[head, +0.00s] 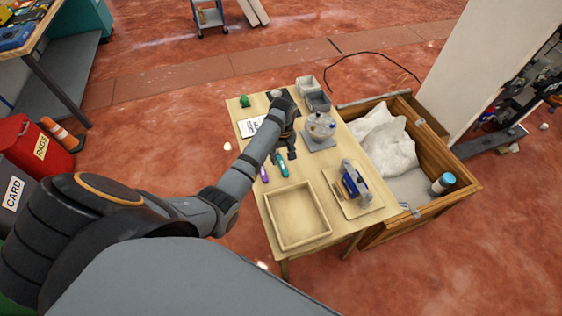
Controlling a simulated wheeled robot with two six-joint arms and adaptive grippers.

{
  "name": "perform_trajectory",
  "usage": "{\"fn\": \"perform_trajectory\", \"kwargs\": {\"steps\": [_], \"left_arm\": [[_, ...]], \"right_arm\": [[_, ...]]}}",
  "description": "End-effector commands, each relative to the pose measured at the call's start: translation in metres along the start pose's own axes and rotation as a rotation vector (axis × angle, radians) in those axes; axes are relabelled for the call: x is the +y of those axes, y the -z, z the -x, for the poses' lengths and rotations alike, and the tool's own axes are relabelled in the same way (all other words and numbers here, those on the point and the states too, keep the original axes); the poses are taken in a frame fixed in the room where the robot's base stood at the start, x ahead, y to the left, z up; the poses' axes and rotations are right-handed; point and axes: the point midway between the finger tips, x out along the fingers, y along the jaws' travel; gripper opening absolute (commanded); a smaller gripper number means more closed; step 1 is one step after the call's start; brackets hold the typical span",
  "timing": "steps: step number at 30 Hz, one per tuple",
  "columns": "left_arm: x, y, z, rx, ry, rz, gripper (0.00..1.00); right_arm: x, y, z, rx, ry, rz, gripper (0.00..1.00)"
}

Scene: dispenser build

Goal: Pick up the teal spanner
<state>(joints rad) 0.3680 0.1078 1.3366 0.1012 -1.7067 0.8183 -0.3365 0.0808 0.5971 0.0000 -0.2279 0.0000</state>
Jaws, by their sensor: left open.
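The teal spanner (283,168) appears as a small teal piece on the wooden table, just below my left gripper in the picture. A purple piece (264,173) lies to its left. My left gripper (289,138) is open over the table, on the far side of the teal piece. My forearm and wrist hide part of the tabletop there, and I cannot tell how high the gripper is. My right gripper is out of view.
An empty wooden tray (271,220) sits at the table's (252,103) near end. A blue-and-grey device on a board (367,207), a clear round container (320,125) and grey bins (318,101) stand right. A wooden crate (427,208) with white sacks adjoins the table.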

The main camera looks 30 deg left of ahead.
Motion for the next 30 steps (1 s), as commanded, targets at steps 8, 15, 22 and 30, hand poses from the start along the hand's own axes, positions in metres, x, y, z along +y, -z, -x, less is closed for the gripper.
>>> {"fn": "perform_trajectory", "kwargs": {"steps": [8, 15, 22, 30], "left_arm": [[0.0, 0.002, -0.017, -0.002, 0.002, -0.001, 0.49], [0.001, 0.006, -0.053, 0.0, 0.0, 0.0, 0.49], [0.001, 0.006, -0.057, 0.001, -0.001, -0.001, 0.49], [0.001, 0.006, -0.057, 0.0, -0.001, -0.001, 0.16]], "right_arm": [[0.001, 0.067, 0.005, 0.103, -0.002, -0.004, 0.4], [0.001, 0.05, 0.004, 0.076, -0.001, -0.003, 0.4], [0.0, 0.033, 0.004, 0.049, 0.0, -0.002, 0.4], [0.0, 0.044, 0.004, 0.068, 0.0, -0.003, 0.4]]}}
